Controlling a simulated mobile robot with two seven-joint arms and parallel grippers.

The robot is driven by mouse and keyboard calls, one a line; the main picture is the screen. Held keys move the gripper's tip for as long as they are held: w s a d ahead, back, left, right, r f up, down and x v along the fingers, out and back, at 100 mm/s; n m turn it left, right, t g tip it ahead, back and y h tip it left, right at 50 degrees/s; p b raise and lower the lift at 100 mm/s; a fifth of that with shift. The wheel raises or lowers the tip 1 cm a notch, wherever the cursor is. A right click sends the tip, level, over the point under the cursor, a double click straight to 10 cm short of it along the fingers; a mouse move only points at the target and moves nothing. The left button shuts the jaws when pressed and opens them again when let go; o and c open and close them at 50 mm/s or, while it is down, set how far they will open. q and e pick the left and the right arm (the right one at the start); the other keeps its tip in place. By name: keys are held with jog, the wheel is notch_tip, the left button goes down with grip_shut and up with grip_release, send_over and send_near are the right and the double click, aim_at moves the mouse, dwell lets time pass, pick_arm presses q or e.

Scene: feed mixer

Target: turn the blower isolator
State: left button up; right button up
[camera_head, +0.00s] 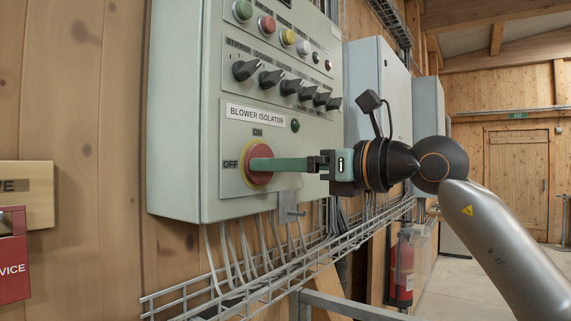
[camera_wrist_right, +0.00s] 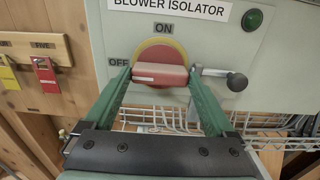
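The blower isolator is a red rotary handle on a yellow disc (camera_head: 245,166), low on the grey panel, with ON above it and OFF at its left. In the right wrist view the red handle (camera_wrist_right: 160,75) lies level, with a pale stripe at its OFF side. My right gripper (camera_wrist_right: 160,70) is open, with its green fingers on either side of the handle at its left and right ends. Whether they touch it I cannot tell. In the head view the right gripper (camera_head: 270,164) reaches in from the right and hides part of the handle. My left gripper is out of view.
A metal bracket with a dark knob (camera_wrist_right: 236,82) sticks out just right of the handle. Black selector switches (camera_head: 270,78) and a green lamp (camera_head: 295,125) are above. A wire cable tray (camera_head: 270,290) runs below the panel. A red service tag (camera_head: 12,255) hangs at left.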

jog(key=c, duration=0.8)
jog(key=m+b, duration=0.7)
jog(key=m, duration=1)
jog(key=shift+m, duration=0.4)
dwell(0.4)
